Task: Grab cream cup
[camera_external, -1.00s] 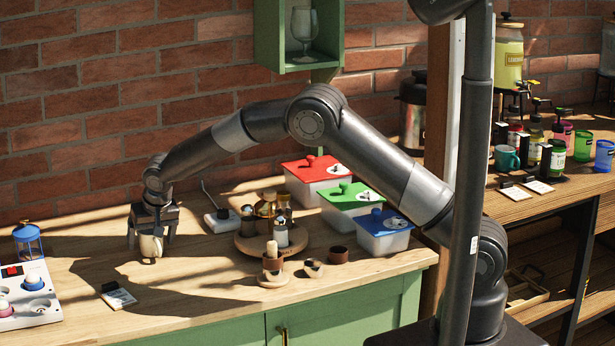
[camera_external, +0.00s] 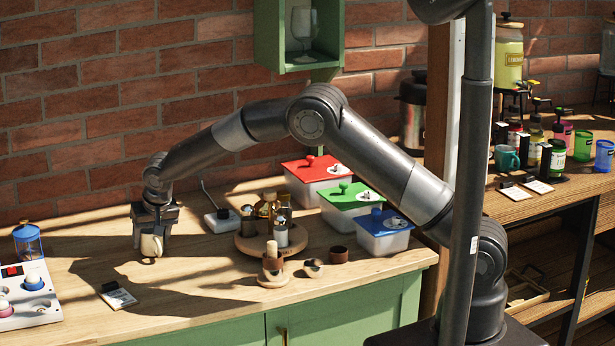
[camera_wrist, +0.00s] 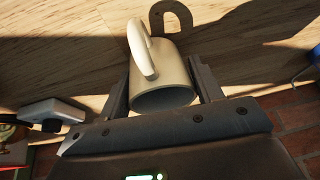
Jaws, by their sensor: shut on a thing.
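The cream cup (camera_external: 152,243) stands on the wooden table near its back left, under my gripper. In the wrist view the cream cup (camera_wrist: 165,80) shows its handle and part of its open rim. My gripper (camera_external: 153,230) points down over it, and in the wrist view its fingers (camera_wrist: 165,92) lie against both sides of the cup. The gripper is shut on the cup. The cup appears to rest on the table; I cannot tell whether it is slightly raised.
A white socket block (camera_external: 219,220) and a round wooden tray with bottles (camera_external: 250,246) stand to the right. A small card (camera_external: 118,296) lies in front. The brick wall (camera_external: 130,100) is close behind.

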